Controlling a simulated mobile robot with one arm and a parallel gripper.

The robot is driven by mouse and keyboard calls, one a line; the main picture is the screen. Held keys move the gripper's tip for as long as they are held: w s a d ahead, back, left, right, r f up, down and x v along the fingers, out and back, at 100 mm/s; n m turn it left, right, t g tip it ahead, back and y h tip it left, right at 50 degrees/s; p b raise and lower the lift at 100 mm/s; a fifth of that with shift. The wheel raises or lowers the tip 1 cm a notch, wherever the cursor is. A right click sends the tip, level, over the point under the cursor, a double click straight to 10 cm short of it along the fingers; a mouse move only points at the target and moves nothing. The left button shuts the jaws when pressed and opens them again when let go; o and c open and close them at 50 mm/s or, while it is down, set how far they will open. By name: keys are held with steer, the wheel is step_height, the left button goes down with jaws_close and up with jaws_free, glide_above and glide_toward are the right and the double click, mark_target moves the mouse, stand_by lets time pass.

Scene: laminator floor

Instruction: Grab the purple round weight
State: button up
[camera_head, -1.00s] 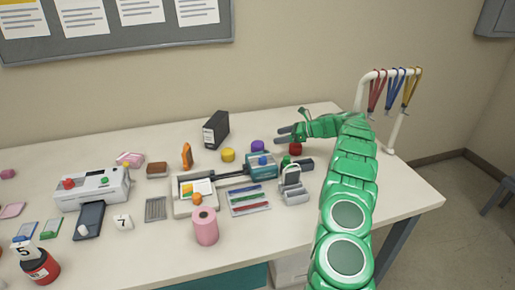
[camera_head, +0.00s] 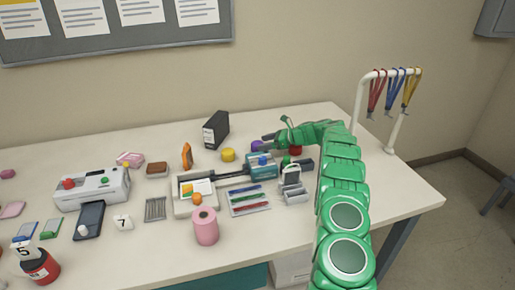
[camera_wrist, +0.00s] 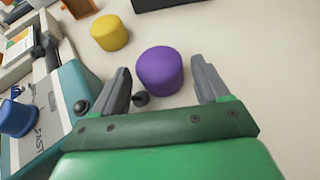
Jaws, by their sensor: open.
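The purple round weight (camera_wrist: 160,71) stands upright on the table in the wrist view, just ahead of my fingertips and roughly centred between them. In the head view the purple weight (camera_head: 257,146) is partly hidden beside my fingers. My gripper (camera_wrist: 165,82) is open and empty, with one grey finger to each side of the space in front of the weight. In the head view my gripper (camera_head: 268,142) reaches in from the right, low over the table. A small dark round knob (camera_wrist: 140,99) shows near the left finger.
A yellow round weight (camera_wrist: 109,33) stands left of the purple one. The teal and white laminator (camera_wrist: 75,95) lies close on the left, with a blue knob (camera_wrist: 17,118). A red weight (camera_head: 295,150) sits under my wrist. A black box file (camera_head: 216,130) stands behind.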

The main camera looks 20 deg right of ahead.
mark_target(257, 142)
steer(key=shift+x, duration=2.25)
steer(key=shift+s, duration=0.15)
steer(key=c, duration=1)
steer(key=shift+r, duration=0.1)
